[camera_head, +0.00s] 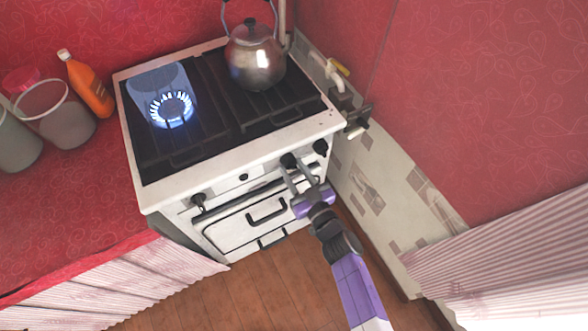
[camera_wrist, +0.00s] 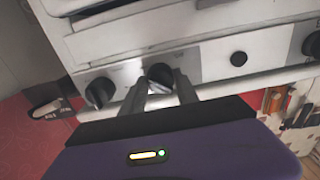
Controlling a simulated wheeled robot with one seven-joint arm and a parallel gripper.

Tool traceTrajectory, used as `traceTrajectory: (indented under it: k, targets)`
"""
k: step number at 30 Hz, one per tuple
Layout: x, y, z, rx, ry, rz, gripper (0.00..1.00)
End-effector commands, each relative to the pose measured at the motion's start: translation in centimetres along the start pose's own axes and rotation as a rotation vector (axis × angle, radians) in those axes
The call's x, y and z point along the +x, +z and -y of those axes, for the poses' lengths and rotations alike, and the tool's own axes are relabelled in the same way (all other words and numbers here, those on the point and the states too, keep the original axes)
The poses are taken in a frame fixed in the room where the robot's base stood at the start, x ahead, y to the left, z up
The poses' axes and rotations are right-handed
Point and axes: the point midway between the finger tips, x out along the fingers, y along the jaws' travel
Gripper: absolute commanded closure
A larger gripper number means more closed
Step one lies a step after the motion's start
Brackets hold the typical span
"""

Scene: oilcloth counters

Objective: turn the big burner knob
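The white stove (camera_head: 165,189) has a row of dark knobs along its front. One black knob (camera_head: 290,160) is at my gripper (camera_head: 296,171); it also shows in the wrist view (camera_wrist: 160,74). My gripper's two fingers (camera_wrist: 162,82) are apart, with this knob between or just beyond their tips; whether they touch it is unclear. Another knob (camera_head: 320,147) is beside it to the right, and one (camera_head: 199,201) is at the far left of the front. The back left burner (camera_head: 171,108) burns with a blue flame. No label shows which knob is the big burner's.
A steel kettle (camera_head: 256,58) stands on the back right of the stove. The oven door handle (camera_head: 267,209) is below the knobs. An orange bottle (camera_head: 88,84) and containers are on the left counter. A tiled wall (camera_head: 372,185) is close on the right.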

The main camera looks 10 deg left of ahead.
Motion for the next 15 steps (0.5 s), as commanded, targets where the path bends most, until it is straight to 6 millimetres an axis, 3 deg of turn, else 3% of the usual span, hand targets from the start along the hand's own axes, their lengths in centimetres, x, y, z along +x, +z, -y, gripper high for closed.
traceTrajectory:
  k: [1, 3, 4, 15]
  targets:
    - [-0.01, 0.0, 0.0, 0.0, 0.0, 0.0, 0.85]
    - [-0.01, 0.0, 0.01, 0.0, 0.0, 0.0, 0.99]
    - [-0.01, -0.01, 0.01, 0.0, 0.0, 0.0, 1.0]
    - [-0.01, 0.04, -0.02, -0.068, 0.0, -0.002, 1.0]
